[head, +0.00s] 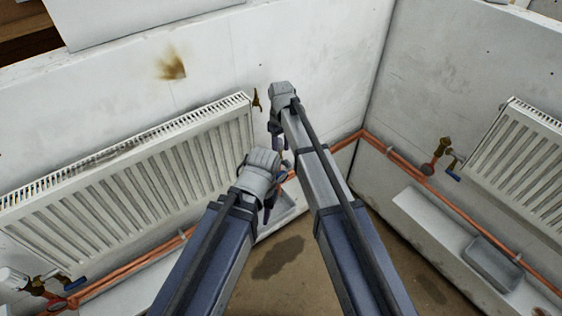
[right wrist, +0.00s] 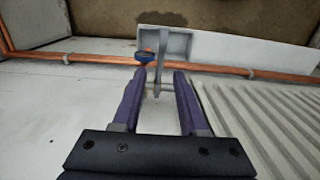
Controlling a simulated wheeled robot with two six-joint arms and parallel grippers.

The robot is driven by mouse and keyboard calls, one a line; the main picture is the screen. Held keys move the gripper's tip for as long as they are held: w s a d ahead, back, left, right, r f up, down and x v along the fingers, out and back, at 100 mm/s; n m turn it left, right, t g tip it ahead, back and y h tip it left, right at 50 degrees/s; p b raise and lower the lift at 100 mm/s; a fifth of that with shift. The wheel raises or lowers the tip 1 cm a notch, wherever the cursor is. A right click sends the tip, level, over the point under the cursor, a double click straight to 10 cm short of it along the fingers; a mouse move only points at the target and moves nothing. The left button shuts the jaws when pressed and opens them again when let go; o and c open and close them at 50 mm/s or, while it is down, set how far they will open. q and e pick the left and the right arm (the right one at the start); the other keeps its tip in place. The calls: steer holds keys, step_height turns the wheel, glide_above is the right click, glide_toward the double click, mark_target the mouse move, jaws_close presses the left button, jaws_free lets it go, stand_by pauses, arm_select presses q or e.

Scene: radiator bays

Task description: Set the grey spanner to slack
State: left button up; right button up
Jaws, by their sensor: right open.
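A grey spanner (right wrist: 162,55) shows in the right wrist view, its flat bar lying between the fingertips of my right gripper (right wrist: 159,88). The jaws are open on either side of it; I cannot tell whether a finger touches it. A blue handle (right wrist: 145,56) is just left of the spanner. In the head view my right gripper (head: 278,138) is in front of the wall, near the right end of the left radiator. My left gripper (head: 271,198) is lower and close to it, its jaw opening unclear. The spanner is mostly hidden behind my grippers there.
The left radiator (head: 130,175) hangs beside my grippers, with a copper pipe (head: 130,270) below it. A brass fitting (head: 257,99) is on the wall nearby. Another radiator (head: 520,165) with a brass valve (head: 436,160) is at the right. A grey tray (head: 492,263) lies below it.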

mark_target(281, 160)
step_height(281, 160, down, 7)
steer(key=b, duration=0.5)
steer(key=shift+r+b, duration=0.2)
steer(key=shift+b, duration=0.2)
steer(key=shift+r, duration=0.1)
jaws_close()
stand_by(0.8)
